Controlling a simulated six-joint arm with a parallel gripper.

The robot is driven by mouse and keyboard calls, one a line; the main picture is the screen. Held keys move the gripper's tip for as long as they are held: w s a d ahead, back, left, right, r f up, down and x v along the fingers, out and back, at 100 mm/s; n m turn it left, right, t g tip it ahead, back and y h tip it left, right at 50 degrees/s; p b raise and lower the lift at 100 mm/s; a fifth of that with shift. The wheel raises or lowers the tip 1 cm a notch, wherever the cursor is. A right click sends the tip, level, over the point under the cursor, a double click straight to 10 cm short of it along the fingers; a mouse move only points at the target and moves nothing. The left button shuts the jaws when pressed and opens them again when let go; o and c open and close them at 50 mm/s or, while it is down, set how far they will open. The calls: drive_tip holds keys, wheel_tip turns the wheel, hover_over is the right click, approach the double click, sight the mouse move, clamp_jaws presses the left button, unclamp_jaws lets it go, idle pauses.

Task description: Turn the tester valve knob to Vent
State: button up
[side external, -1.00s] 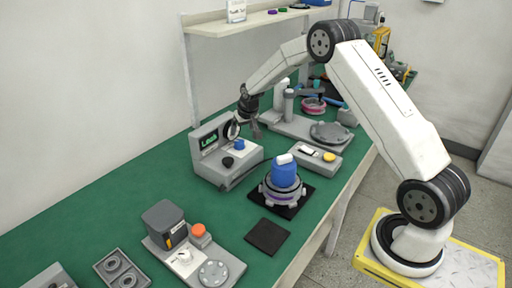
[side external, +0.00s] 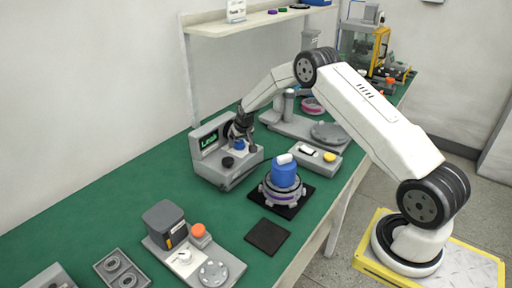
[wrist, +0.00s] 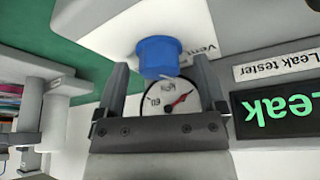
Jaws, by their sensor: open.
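The leak tester (side external: 222,158) is a grey box with a green lit display on the mat. Its blue valve knob (wrist: 160,57) shows in the wrist view between the fingers, with a "Vent" label (wrist: 205,45) beside it, partly hidden by a finger. The knob also shows in the side view (side external: 239,145), just under my gripper (side external: 240,132). My gripper (wrist: 163,82) is open, its fingers on either side of the knob. I cannot tell whether they touch it. The display (wrist: 277,113) reads "Leak", upside down in the wrist view.
A blue-topped hub motor (side external: 285,175) stands on a black pad to the right. A grey box with a yellow button (side external: 329,156) is behind it. Green mat (side external: 120,190) is free to the left.

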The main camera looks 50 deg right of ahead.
drive_tip(key=shift+f, duration=0.15)
clamp_jaws()
drive_tip(key=shift+n+y, duration=0.3)
drive_tip(key=shift+n, duration=0.4)
drive_tip(key=shift+d+n+y, duration=0.1)
drive_tip(key=shift+n+y, duration=0.4)
drive_tip(key=shift+n, duration=0.8)
drive_tip(key=shift+n+y, duration=0.7)
drive_tip(key=shift+n, duration=1)
unclamp_jaws()
